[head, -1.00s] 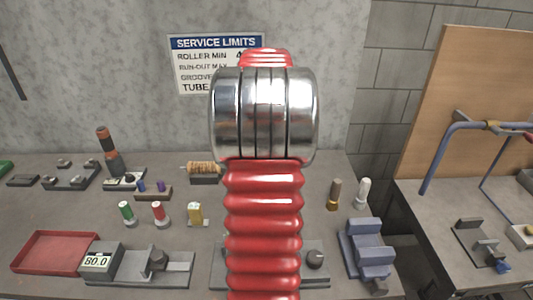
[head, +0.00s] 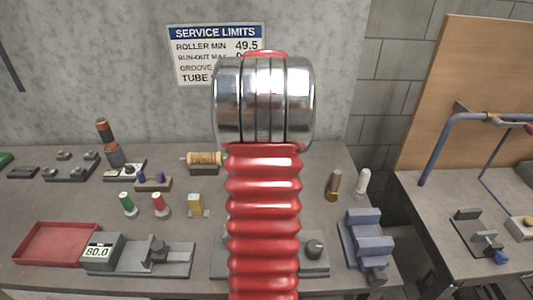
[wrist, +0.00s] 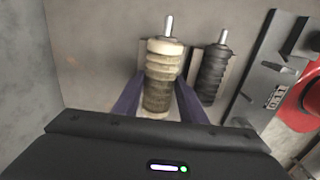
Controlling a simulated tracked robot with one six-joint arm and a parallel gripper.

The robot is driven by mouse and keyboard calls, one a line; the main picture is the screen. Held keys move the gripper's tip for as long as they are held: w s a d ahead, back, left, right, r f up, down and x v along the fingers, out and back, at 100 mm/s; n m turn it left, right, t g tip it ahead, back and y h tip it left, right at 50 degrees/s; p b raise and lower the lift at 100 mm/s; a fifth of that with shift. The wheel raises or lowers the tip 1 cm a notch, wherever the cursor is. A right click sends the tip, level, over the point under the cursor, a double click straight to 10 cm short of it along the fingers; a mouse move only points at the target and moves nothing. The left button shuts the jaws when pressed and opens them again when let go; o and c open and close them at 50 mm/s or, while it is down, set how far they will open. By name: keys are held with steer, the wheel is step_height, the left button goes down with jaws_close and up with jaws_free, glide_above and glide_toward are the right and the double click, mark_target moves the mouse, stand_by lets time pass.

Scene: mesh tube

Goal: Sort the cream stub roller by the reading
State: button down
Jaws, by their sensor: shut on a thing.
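The cream stub roller (wrist: 163,62) shows in the wrist view with ridges, a browner lower part and a metal pin at its top. My gripper (wrist: 159,92) is shut on it, one dark purple finger on each side. In the head view my arm hides the gripper and the roller.
A dark ribbed roller (wrist: 212,72) is close to the right of the cream one. A red tray (head: 56,243) sits left of the gauge.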

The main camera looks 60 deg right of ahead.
steer(key=shift+f, duration=1.3)
steer(key=shift+f, duration=1.25)
stand_by(2.5)
steer(key=c, duration=1)
jaws_free()
step_height(320, 180, up, 14)
steer(key=shift+f, duration=0.15)
steer(key=shift+r, duration=3.5)
